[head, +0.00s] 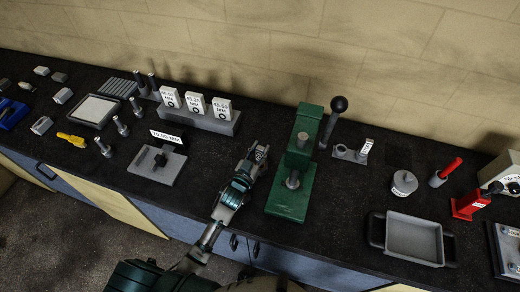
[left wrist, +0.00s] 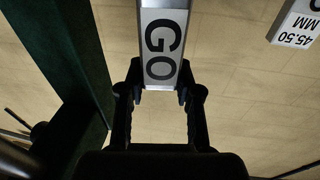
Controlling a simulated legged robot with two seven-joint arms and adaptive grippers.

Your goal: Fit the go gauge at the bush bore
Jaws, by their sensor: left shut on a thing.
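My left gripper (head: 258,158) is on the left of the green press (head: 290,200), above the bench. It is shut on the go gauge, a pale grey bar marked GO (left wrist: 161,48); in the left wrist view the left gripper's two fingers (left wrist: 160,92) clasp its lower end. The gauge's other end runs out of the top of that view. In the head view the gauge is small and hard to make out. A grey round part (head: 293,180) sits at the press's base; I cannot tell whether it is the bush, and no bore is clear. My right gripper is not in view.
A rack (head: 215,122) with several white size blocks stands at the back left. A grey fixture (head: 157,165) lies left of the gripper. Right of the press are a small stand (head: 350,153), a grey cylinder (head: 404,184) and a handled tray (head: 412,240). The front bench strip is mostly clear.

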